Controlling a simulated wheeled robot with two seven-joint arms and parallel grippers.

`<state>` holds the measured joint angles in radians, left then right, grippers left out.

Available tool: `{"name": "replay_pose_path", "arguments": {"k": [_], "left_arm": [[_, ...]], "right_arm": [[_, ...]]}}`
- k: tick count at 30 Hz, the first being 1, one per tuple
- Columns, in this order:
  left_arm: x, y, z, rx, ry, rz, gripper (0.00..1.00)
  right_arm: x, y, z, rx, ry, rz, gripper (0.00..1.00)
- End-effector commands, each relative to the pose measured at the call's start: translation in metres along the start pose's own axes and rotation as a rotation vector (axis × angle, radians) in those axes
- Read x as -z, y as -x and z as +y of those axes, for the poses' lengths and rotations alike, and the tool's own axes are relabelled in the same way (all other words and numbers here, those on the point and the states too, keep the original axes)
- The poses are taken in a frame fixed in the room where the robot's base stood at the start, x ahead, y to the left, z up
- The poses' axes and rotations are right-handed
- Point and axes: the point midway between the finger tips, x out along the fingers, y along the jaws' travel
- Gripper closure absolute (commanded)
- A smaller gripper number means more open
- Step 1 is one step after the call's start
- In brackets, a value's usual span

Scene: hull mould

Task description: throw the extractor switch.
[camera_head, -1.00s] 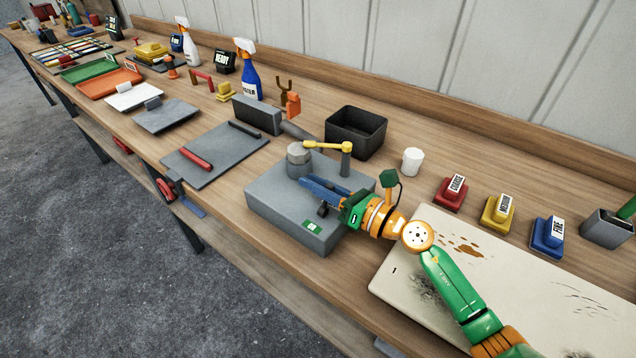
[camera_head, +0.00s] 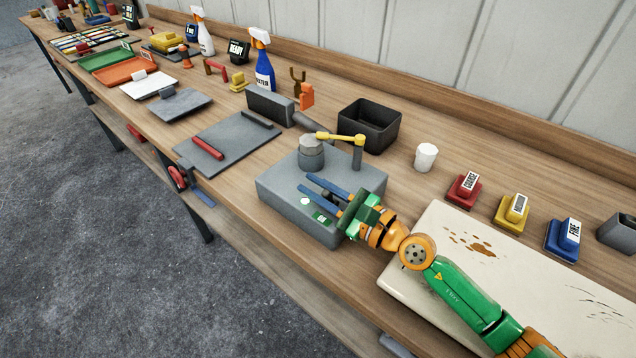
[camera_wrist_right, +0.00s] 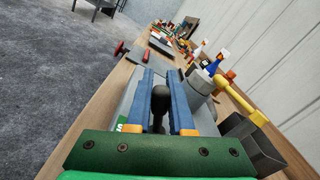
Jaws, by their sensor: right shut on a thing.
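The grey extractor block (camera_head: 278,190) sits on the bench with a green label (camera_head: 323,218) on it. A pale, bright round spot (camera_head: 305,201) shows beside the label. The black switch lever (camera_wrist_right: 160,100) stands between my right gripper's blue fingers in the wrist view. In the head view the fingers mostly hide it. My right gripper (camera_head: 312,188) reaches in from the right, low over the block, and is shut on the lever. My left gripper is not in view.
A grey post (camera_head: 311,153) and a yellow-handled arm (camera_head: 340,138) rise behind the fingers. A black bin (camera_head: 370,125) and white cup (camera_head: 426,157) stand behind. A cream panel (camera_head: 440,240) lies under my arm. A grey plate (camera_head: 225,140) lies left.

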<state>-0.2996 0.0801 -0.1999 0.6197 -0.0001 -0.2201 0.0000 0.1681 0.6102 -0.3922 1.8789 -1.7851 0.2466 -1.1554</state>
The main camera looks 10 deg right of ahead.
Motion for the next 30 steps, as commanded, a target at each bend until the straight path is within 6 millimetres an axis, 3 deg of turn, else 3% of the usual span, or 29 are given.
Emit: {"name": "replay_pose_path", "arguments": {"k": [23,24,26,30], "left_arm": [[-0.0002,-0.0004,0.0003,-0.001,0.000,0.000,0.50],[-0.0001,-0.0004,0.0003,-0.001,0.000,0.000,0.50],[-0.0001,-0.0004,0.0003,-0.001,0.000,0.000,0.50],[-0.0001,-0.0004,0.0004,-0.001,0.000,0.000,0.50]], "right_arm": [[0.0002,0.0000,0.0041,0.000,0.090,0.000,1.00],[0.0003,0.0000,0.0042,0.000,0.090,0.000,0.69],[0.0003,0.0000,0.0042,0.000,0.089,0.000,0.53],[0.0003,0.0000,0.0042,0.000,0.089,0.000,0.50]]}}
